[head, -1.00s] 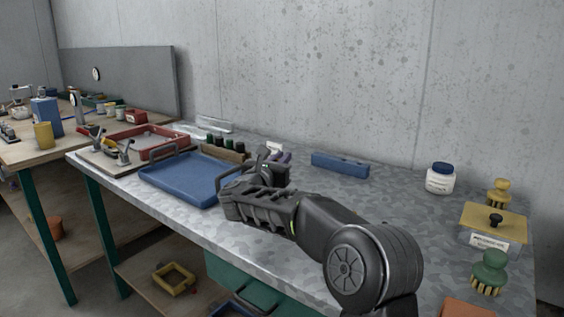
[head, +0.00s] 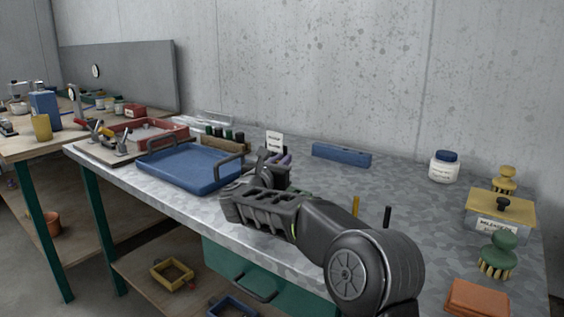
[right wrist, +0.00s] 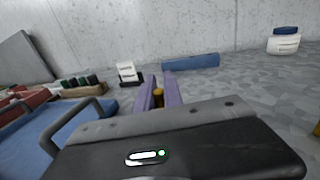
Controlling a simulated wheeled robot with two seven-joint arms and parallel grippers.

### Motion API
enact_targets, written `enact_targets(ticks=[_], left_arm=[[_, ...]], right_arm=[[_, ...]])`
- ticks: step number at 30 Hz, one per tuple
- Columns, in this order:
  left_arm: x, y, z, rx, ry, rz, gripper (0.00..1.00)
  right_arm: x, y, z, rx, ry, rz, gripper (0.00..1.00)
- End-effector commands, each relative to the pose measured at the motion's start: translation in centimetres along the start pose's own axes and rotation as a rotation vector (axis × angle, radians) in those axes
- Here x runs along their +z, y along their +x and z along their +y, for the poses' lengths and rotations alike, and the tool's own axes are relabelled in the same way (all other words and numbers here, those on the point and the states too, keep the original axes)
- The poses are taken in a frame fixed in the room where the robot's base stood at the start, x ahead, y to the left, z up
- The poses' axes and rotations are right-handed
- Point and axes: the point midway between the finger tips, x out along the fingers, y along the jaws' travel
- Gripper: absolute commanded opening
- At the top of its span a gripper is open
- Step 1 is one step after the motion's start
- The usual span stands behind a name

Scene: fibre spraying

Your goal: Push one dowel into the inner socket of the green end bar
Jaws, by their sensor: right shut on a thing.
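My right gripper (head: 281,160) reaches over the metal-topped bench, and its two purple fingers (right wrist: 172,90) point away from me in the right wrist view. It is shut on a small yellow-brown piece (right wrist: 159,96), probably a dowel, seen between the fingers. The piece's far end is hidden. My left gripper is not in view.
A blue tray (head: 160,176) with handles lies left of the gripper. Behind stand a wooden block (head: 222,145) with dark cylinders, a white label card (head: 274,141) and a blue block (head: 342,155). A jar (head: 443,167), lidded box (head: 498,213) and brushes (head: 497,255) stand right.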

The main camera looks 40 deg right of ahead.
Motion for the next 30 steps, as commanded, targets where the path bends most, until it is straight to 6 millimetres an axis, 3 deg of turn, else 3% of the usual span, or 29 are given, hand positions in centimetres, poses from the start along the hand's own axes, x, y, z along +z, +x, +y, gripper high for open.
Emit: enact_targets(ticks=[30], left_arm=[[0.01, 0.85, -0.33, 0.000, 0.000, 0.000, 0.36]], right_arm=[[0.01, -0.02, 0.00, 0.000, 0.000, 0.000, 0.00]])
